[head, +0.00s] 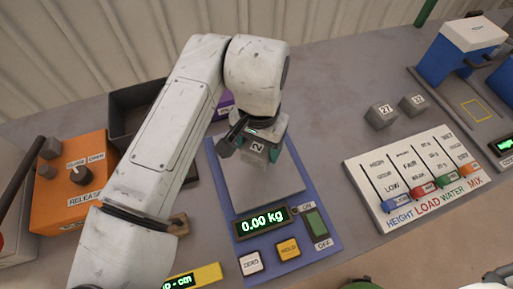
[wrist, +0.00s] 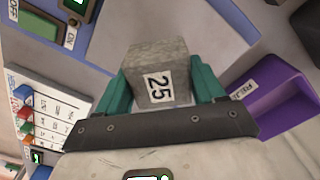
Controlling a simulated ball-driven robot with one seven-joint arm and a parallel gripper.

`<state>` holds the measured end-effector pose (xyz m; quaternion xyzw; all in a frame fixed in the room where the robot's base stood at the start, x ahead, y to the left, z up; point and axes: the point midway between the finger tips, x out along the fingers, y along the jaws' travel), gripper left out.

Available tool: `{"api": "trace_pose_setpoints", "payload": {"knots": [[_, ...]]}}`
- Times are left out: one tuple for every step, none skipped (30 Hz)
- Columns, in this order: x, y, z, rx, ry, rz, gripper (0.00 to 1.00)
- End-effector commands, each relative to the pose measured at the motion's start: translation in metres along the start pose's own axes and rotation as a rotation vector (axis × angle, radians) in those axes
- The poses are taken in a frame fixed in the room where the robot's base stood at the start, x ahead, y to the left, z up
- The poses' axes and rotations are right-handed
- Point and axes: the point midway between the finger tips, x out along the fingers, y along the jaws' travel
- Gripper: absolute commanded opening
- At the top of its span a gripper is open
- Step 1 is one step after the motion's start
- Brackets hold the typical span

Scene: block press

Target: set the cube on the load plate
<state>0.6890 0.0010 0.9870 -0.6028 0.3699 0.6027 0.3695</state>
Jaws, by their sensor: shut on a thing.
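A grey cube (wrist: 157,68) with a label reading 25 sits between the teal fingers of my gripper (wrist: 160,92) in the wrist view. In the head view my gripper (head: 258,150) holds the cube over the far part of the load plate (head: 262,187). The gripper is shut on the cube. The plate is a grey square on a blue scale (head: 222,192), whose display (head: 262,221) reads 0.00 kg. The cube's underside is hidden, and I cannot tell the size of the gap to the plate.
Two more grey cubes (head: 381,115) stand to the right, behind a white panel with coloured sliders (head: 415,175). An orange release box (head: 72,185) and a dark tray (head: 130,105) are at left. A purple box (wrist: 275,102) is near the gripper. A blue press (head: 460,55) stands at back right.

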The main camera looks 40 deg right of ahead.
Motion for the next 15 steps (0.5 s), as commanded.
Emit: {"api": "trace_pose_setpoints", "payload": {"knots": [[0.001, -0.001, -0.001, -0.001, 0.0, 0.0, 0.21], [0.002, -0.002, -0.002, -0.001, 0.0, 0.0, 0.21], [0.004, -0.003, -0.003, -0.001, 0.0, -0.001, 0.21], [0.005, -0.004, -0.003, -0.001, 0.0, -0.001, 0.21], [0.007, -0.005, -0.004, -0.001, -0.001, -0.001, 0.21], [0.011, -0.007, -0.006, -0.001, -0.001, -0.001, 0.21], [0.015, -0.009, -0.007, -0.001, -0.001, 0.0, 0.21], [0.019, -0.008, -0.007, -0.001, -0.001, 0.001, 0.21], [0.025, -0.008, -0.006, -0.001, -0.001, 0.001, 0.21], [0.03, -0.008, -0.006, -0.001, -0.001, 0.0, 0.21], [0.034, -0.008, -0.006, -0.001, -0.001, 0.001, 0.21], [0.038, -0.008, -0.006, -0.001, -0.001, 0.001, 0.21], [0.041, -0.008, -0.006, -0.001, -0.001, 0.0, 0.21], [0.042, -0.008, -0.006, -0.001, 0.0, 0.0, 0.21], [0.042, -0.008, -0.006, -0.001, 0.0, -0.001, 0.21]]}}
